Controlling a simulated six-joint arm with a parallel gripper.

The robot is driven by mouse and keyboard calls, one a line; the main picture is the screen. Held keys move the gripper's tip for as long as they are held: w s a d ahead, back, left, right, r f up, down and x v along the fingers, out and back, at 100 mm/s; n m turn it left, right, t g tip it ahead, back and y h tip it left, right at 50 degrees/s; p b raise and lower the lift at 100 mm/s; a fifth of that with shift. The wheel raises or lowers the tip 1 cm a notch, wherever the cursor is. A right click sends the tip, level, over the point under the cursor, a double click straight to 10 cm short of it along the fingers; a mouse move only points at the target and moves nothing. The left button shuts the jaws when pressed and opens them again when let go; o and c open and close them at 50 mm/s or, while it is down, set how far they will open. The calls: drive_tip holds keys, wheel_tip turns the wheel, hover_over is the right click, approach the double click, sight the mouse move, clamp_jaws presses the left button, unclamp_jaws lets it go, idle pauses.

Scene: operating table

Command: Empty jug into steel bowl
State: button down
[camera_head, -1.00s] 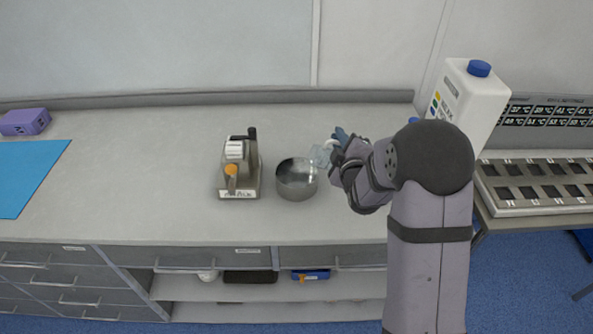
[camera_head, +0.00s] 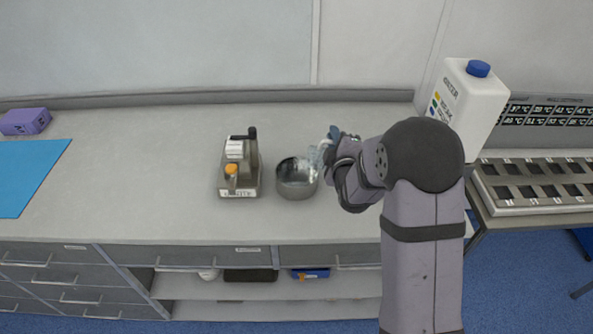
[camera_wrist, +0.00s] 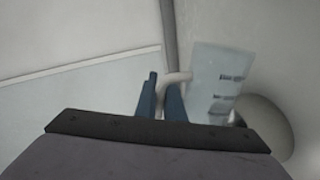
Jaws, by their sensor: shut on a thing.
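The jug (camera_wrist: 217,82) is translucent with dark graduation marks. In the wrist view my gripper (camera_wrist: 162,92) is shut on its pale handle. In the head view the jug (camera_head: 315,157) is small and partly hidden by my gripper (camera_head: 332,140), and it is held tilted at the right rim of the steel bowl. The steel bowl (camera_head: 297,190) stands on the counter, with something pale and bright showing inside it. In the wrist view part of the bowl (camera_wrist: 262,125) shows beyond the jug. Whether the jug still holds anything cannot be told.
A small metal device (camera_head: 239,172) with an orange knob stands close left of the bowl. A white canister (camera_head: 468,100) with a blue cap stands behind my arm at right. A blue mat (camera_head: 25,172) and a purple box (camera_head: 25,121) lie far left. The counter between is clear.

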drive_tip(key=shift+a+r, duration=0.15)
drive_tip(key=shift+a, duration=0.1)
drive_tip(key=shift+a+r+n, duration=0.15)
drive_tip(key=shift+a+n, duration=0.1)
drive_tip(key=shift+n, duration=0.05)
drive_tip(key=shift+a+r, duration=0.1)
drive_tip(key=shift+a, duration=0.2)
drive_tip(key=shift+a+r+n+h+p, duration=0.4)
drive_tip(key=shift+a+r+n+p, duration=0.3)
drive_tip(key=shift+n, duration=0.4)
drive_tip(key=shift+a+r+n+h+p, duration=0.2)
drive_tip(key=shift+a+r+n+p, duration=0.1)
drive_tip(key=shift+a+n+p, duration=0.35)
drive_tip(key=shift+a+r+n+h+p, duration=0.2)
drive_tip(key=shift+a+r+n+p, duration=0.05)
drive_tip(key=shift+a+n+p, duration=0.35)
idle(0.9)
drive_tip(key=shift+a+r+n+h+p, duration=0.2)
drive_tip(key=shift+a+n+h+p, duration=0.2)
drive_tip(key=shift+a+n+p, duration=0.85)
idle(0.6)
drive_tip(key=shift+a+f+n+h+p, duration=0.1)
drive_tip(key=shift+a+n+h+p, duration=0.2)
drive_tip(key=shift+a+n+p, duration=1.1)
idle(0.7)
